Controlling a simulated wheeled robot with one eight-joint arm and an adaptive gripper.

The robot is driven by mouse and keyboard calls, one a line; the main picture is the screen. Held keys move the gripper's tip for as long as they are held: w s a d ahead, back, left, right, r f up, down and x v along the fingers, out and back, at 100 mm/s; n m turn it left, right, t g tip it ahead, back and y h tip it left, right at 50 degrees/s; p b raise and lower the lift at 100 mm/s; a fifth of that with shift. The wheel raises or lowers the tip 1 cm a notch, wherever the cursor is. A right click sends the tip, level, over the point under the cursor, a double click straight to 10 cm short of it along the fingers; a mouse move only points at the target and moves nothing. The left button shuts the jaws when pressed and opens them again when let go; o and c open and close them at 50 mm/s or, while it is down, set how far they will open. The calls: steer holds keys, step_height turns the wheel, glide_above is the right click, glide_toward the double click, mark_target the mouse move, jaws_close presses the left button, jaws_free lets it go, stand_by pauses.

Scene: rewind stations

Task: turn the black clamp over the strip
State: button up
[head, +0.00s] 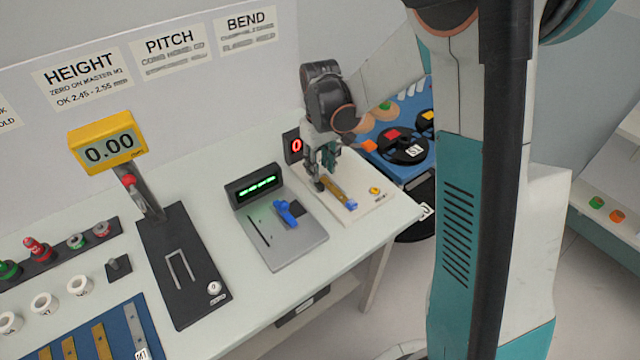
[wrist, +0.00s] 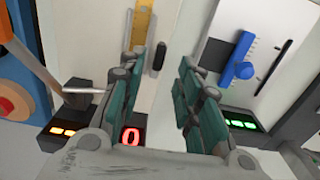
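The strip (wrist: 143,22) is a flat gold bar lying on the pale plate of the bend station. In the head view the strip (head: 336,189) runs from under my gripper toward the plate's front edge. The black clamp (wrist: 159,56) is a short dark bar beside the strip in the wrist view, lengthwise along it rather than across it. My gripper (wrist: 158,64) is open, its teal fingers apart on either side of the clamp's near end. I cannot tell whether they touch it. In the head view my gripper (head: 321,181) points down and hides the clamp.
A red 0 display (head: 295,146) stands behind the plate, and a yellow button (head: 375,190) sits at its right. The pitch station with a blue knob (head: 287,212) is to the left. A blue surface with black reels (head: 403,145) lies beyond the table's right edge.

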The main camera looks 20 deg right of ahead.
mark_target(320, 183)
step_height(320, 183, down, 6)
steer(key=shift+f+b, duration=0.1)
steer(key=shift+b, duration=0.75)
jaws_close()
